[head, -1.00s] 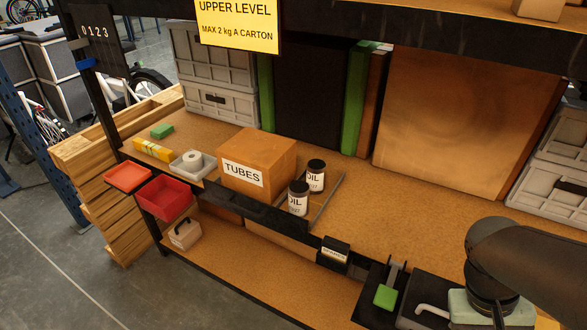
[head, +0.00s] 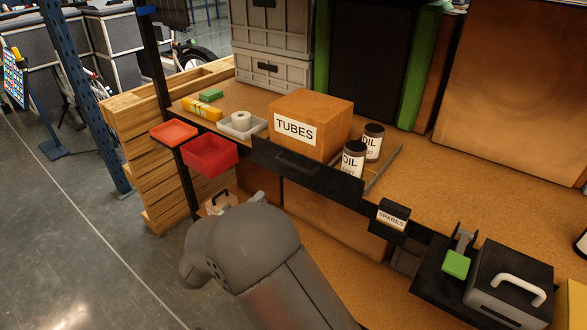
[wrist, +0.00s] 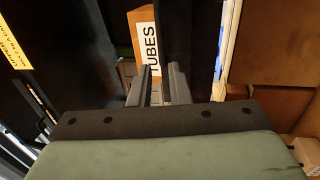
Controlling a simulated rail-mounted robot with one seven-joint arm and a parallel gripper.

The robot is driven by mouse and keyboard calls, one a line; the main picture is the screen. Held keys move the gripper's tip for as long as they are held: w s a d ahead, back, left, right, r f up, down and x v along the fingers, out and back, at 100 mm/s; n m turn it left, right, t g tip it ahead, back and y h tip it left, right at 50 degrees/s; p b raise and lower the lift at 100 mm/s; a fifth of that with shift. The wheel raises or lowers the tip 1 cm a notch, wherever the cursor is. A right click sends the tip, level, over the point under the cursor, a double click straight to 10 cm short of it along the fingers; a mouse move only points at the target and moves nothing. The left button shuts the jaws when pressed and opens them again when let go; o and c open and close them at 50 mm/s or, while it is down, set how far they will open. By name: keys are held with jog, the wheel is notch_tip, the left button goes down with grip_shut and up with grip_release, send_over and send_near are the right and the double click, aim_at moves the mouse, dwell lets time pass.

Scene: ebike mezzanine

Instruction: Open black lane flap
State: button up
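The black lane flap (head: 330,188) stands upright along the shelf's front edge, with a dark handle (head: 296,165) on its face. Behind it are the orange-brown TUBES carton (head: 318,115) and two dark OIL jars (head: 354,160) (head: 372,142). My gripper is out of the head view; my grey arm reaches across its lower middle. In the wrist view my gripper (wrist: 162,72) has its two fingers apart with nothing between them. Beyond the fingertips are the TUBES carton (wrist: 143,38) and a dark strip, seemingly the flap (wrist: 177,35).
A red bin (head: 210,155) and an orange tray (head: 173,133) hang at the shelf's left end. A black SPARES holder (head: 392,216), a green block (head: 455,264) and a dark case with a pale handle (head: 508,285) lie to the right. The shelf top right of the jars is clear.

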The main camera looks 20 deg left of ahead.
aim_at(293, 166)
jog(key=x, duration=1.5)
grip_shut()
